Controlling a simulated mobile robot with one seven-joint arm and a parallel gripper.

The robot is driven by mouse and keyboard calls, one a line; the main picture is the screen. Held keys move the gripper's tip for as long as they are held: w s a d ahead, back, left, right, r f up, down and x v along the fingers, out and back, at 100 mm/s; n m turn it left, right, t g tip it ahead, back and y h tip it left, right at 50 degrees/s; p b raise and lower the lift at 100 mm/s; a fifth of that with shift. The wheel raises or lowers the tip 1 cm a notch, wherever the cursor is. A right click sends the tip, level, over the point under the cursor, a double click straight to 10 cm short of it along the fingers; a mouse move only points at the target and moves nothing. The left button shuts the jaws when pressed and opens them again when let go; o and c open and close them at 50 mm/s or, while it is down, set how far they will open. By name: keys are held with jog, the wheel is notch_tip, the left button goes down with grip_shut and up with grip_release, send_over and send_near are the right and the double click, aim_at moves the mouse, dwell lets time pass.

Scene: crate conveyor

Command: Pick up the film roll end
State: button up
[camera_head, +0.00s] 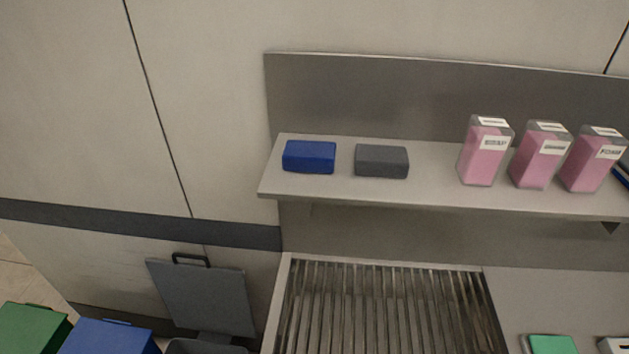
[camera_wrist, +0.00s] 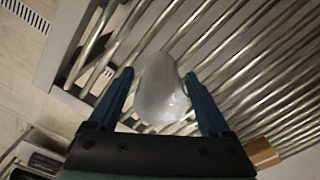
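My gripper (camera_wrist: 159,72) is open, with one blue finger on each side of the lump. A narrow gap shows at the left finger; the right finger is very close to the lump, and I cannot tell if it touches. How far the lump lies beyond the fingertips is unclear. The head view shows neither the lump nor my gripper.
The roller conveyor (camera_head: 385,310) lies below a shelf (camera_head: 430,192) holding a blue block (camera_head: 309,157), a grey block (camera_head: 381,161) and several pink bottles (camera_head: 485,152). Green (camera_head: 33,329) and blue (camera_head: 108,338) bins stand lower left. A brown block (camera_wrist: 262,153) sits near the right finger.

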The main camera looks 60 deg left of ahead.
jog(key=c, duration=1.1)
jog(key=shift+c, duration=0.2)
jog(key=shift+r, duration=0.1)
